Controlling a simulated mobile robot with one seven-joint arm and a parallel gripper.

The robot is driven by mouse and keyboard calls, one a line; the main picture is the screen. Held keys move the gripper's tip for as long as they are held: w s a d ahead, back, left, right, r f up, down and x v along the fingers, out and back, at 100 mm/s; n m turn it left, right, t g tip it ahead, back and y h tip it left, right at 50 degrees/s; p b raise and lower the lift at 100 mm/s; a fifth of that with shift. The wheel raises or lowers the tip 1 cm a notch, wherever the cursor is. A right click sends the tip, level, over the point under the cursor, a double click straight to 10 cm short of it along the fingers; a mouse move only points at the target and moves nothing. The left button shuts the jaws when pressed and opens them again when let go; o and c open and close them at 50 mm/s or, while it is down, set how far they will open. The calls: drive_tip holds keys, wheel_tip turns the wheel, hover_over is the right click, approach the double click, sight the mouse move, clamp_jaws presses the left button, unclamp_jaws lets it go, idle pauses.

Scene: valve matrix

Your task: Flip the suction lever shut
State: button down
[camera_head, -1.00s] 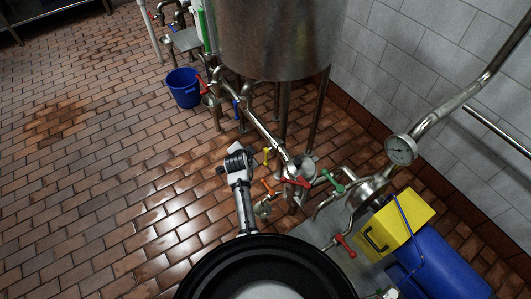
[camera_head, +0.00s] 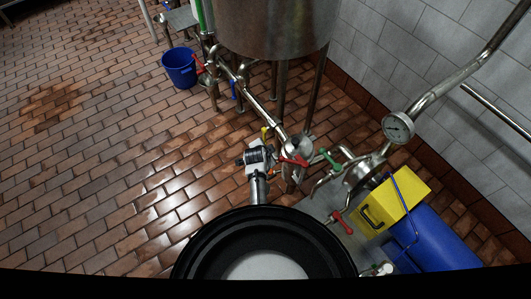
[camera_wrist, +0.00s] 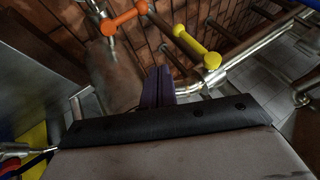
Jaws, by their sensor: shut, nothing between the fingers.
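Several coloured valve levers sit on the steel pipework, and I cannot tell by label which is the suction lever. In the wrist view an orange lever (camera_wrist: 125,20) is at the top left and a yellow lever (camera_wrist: 195,46) at the top centre. My gripper (camera_wrist: 157,84) has its purple fingers together, empty, below and between them, apparently apart from both. In the head view my arm's end covers the orange lever's area. The yellow lever (camera_head: 265,133) shows just beyond it, and a red lever (camera_head: 293,161) is to its right.
A green lever (camera_head: 330,160) and another red lever (camera_head: 343,222) are further right. A yellow box (camera_head: 405,197) and a blue motor-like body (camera_head: 440,238) stand at right. The steel tank (camera_head: 275,25) is behind. A blue bucket (camera_head: 180,68) is far left; the left floor is clear.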

drive_tip(key=w+f+b, duration=0.6)
drive_tip(key=w+b, duration=0.2)
drive_tip(key=b, duration=0.1)
drive_tip(key=shift+a, duration=0.2)
drive_tip(key=shift+w+f+b, duration=0.1)
drive_tip(key=shift+w+b, duration=0.05)
drive_tip(key=shift+b, duration=0.3)
